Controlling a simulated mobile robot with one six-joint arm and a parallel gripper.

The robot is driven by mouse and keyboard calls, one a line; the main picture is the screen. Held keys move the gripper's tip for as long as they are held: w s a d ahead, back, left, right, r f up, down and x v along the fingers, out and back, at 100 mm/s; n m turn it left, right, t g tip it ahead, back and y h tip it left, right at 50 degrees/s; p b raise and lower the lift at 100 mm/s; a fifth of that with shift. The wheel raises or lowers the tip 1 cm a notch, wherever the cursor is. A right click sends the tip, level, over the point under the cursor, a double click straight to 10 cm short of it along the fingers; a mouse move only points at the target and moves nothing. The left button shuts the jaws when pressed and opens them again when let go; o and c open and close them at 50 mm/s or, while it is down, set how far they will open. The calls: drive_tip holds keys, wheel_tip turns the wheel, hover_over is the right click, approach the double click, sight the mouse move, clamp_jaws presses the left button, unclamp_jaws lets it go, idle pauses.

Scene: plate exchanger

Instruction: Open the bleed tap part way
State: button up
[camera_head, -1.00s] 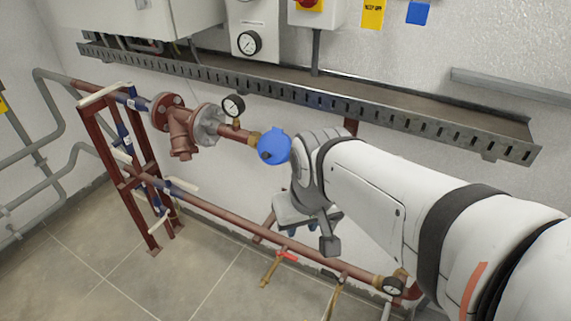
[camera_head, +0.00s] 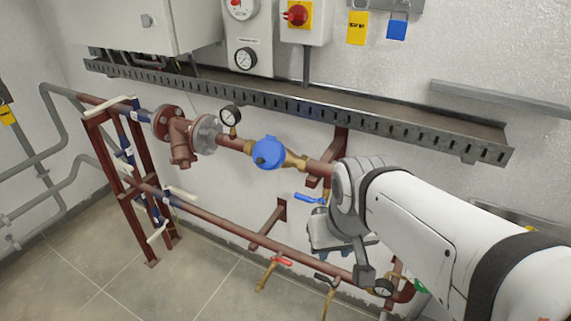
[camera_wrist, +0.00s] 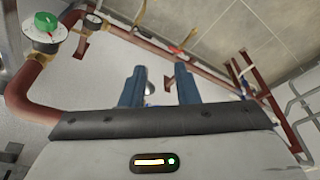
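I cannot tell for certain which tap is the bleed tap. On the lower red-brown pipe hang a brass tap with a red lever (camera_head: 283,261) and a brass tap with a black lever (camera_head: 326,281). A blue lever (camera_head: 306,198) shows beside my wrist, below the upper pipe. In the wrist view my gripper (camera_wrist: 160,80) has its two blue fingers apart, with no handle held between them. The red lever also shows beyond the fingers in the wrist view (camera_wrist: 190,37).
The upper pipe carries a blue round meter (camera_head: 268,153) and a gauge (camera_head: 230,116). A slotted cable tray (camera_head: 300,103) runs along the wall. A green handwheel (camera_wrist: 46,24) and a small gauge (camera_wrist: 93,20) are on the pipework.

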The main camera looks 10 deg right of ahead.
drive_tip(key=w+d+f+n+h+b, duration=0.35)
drive_tip(key=f+b, duration=0.55)
drive_tip(key=b, duration=0.3)
drive_tip(key=n+t+h+b, duration=0.7)
drive_tip(key=t+b, duration=0.4)
drive_tip(key=b, duration=1.7)
approach(301, 199)
drive_tip(key=x, duration=0.3)
drive_tip(key=b+x, duration=0.1)
drive_tip(key=x, duration=0.6)
drive_tip(key=shift+w+d+b, duration=0.2)
drive_tip(key=shift+w+b, duration=0.1)
drive_tip(key=shift+w, duration=0.05)
clamp_jaws()
